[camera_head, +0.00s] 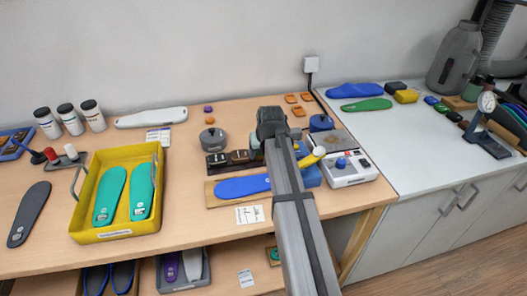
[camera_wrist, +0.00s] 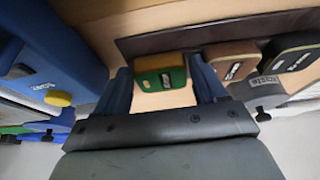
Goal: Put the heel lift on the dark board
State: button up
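The heel lift (camera_wrist: 160,74), a small block with green and yellow-brown faces, sits between the two fingers of my gripper (camera_wrist: 163,80) in the wrist view. Both fingers lie close against its sides, so the gripper looks shut on it. The dark board (camera_wrist: 220,31) lies directly behind the lift, which overlaps one end of it. I cannot tell whether the lift touches the board or hangs just above it. Two other dark lifts, a brown one (camera_wrist: 232,62) and a grey-black one (camera_wrist: 290,60), stand in a row beside it. In the head view my arm hides the held lift.
A blue insole (camera_head: 242,187) lies on a wooden board in front of the dark board. A grey round weight (camera_head: 213,139) stands behind. A yellow tray (camera_head: 88,208) stands left.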

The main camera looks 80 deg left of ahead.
jog(key=v, duration=1.2)
jog(key=shift+d+r, duration=0.1)
jog(key=shift+r, duration=0.05)
dwell(0.3)
